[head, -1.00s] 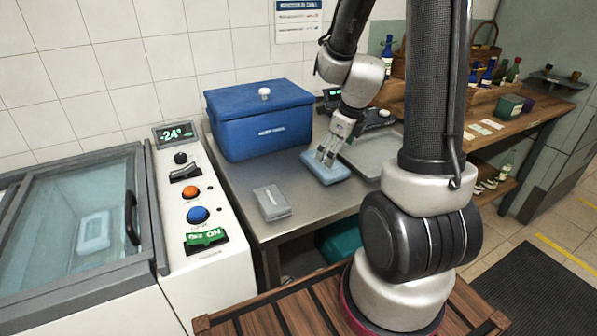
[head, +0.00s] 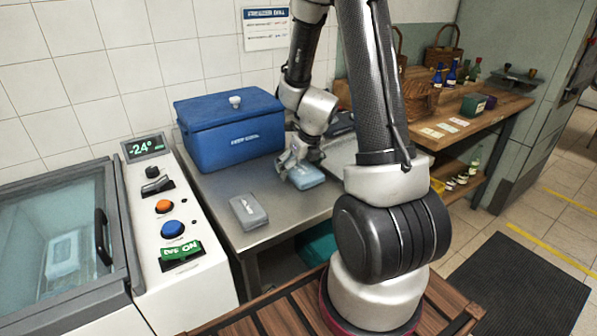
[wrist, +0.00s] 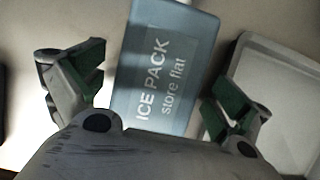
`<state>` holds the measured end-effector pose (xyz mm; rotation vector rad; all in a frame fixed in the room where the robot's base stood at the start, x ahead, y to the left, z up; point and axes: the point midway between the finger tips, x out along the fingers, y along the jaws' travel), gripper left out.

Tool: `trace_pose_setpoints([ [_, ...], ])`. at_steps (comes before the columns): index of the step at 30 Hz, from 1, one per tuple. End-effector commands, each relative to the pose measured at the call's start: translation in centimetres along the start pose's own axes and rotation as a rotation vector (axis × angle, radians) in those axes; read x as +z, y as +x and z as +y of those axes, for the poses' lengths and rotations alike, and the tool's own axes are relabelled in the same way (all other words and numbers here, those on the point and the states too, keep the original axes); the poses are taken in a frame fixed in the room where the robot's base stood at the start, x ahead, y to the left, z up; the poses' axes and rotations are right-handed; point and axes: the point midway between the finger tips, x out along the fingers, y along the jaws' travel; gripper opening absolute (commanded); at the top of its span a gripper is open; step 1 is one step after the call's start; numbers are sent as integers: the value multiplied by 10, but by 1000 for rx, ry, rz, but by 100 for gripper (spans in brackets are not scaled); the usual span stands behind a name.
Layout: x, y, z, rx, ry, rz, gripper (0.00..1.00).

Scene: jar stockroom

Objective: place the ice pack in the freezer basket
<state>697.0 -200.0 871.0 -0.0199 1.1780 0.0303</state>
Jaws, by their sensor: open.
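The blue ice pack (head: 307,177) lies flat on the steel bench, and its printed label shows in the wrist view (wrist: 165,65). My gripper (head: 291,164) is open and empty, close to the pack's left end in the head view. In the wrist view its two fingers (wrist: 160,80) stand apart on either side of the pack. I cannot tell whether they touch it. The chest freezer's glass lid (head: 45,225) is shut. A pale box-like shape (head: 68,258) shows dimly through the glass; I cannot tell whether it is the basket.
A blue cooler box (head: 230,130) stands behind. A grey tray (wrist: 285,100) lies right of the pack. The freezer's control panel (head: 172,230) stands between freezer and bench.

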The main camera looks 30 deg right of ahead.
Motion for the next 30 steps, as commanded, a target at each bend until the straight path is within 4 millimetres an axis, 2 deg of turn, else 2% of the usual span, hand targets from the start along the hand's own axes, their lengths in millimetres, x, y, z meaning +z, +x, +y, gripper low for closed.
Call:
trace_pose_setpoints([
  [5,0,0,0,0,0,-1,100],
  [6,0,0,0,0,0,-1,96],
  [15,0,0,0,0,0,0,42],
  [16,0,0,0,0,0,-1,42],
  [17,0,0,0,0,0,-1,36],
  [25,2,-3,0,0,-1,-2,36],
  [30,7,-15,0,1,-3,-4,36],
])
